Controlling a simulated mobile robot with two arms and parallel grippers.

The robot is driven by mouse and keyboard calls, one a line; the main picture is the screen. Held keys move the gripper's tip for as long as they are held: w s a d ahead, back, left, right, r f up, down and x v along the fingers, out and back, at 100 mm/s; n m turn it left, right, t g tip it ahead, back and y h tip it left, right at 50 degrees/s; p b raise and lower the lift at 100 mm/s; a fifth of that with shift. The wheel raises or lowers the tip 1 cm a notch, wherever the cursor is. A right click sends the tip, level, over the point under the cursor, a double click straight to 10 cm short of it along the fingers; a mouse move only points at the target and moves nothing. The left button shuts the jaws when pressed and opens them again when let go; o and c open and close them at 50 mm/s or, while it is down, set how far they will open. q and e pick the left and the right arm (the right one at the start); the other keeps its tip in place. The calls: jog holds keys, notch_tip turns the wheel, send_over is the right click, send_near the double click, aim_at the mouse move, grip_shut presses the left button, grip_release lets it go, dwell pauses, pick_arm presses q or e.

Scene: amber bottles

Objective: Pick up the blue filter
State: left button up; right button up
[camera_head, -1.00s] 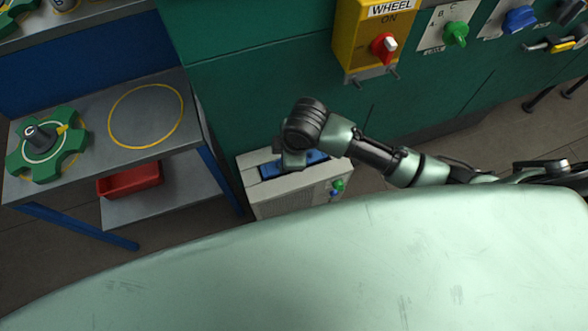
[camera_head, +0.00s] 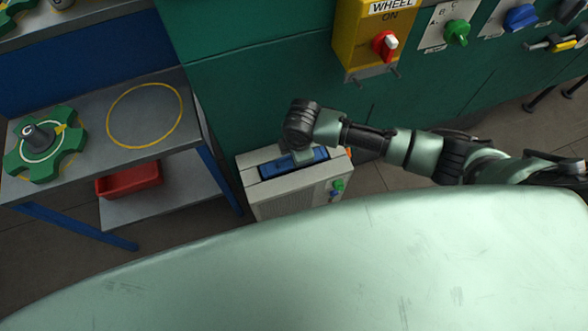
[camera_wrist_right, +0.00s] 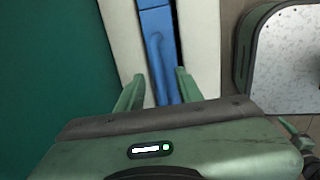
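The blue filter (camera_head: 275,168) lies in the slot in the top of a pale box-shaped unit (camera_head: 250,178) by the green cabinet. My right gripper (camera_head: 302,157) points down over the filter and hides its middle in the head view. In the right wrist view, the filter (camera_wrist_right: 157,45) runs lengthwise between pale side walls, with a raised blue handle along it. My right gripper (camera_wrist_right: 159,90) is open, one finger on each side of the blue strip. Whether the fingers touch it, I cannot tell. My left gripper is in neither view.
The unit has a green knob (camera_head: 338,185) and a blue knob on its front. A grey table (camera_head: 95,110) to the left bears a green wheel (camera_head: 42,150); a red bin (camera_head: 130,180) sits below. A yellow switch box (camera_head: 362,40) is on the cabinet above.

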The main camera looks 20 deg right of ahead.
grip_shut()
dwell(1.4)
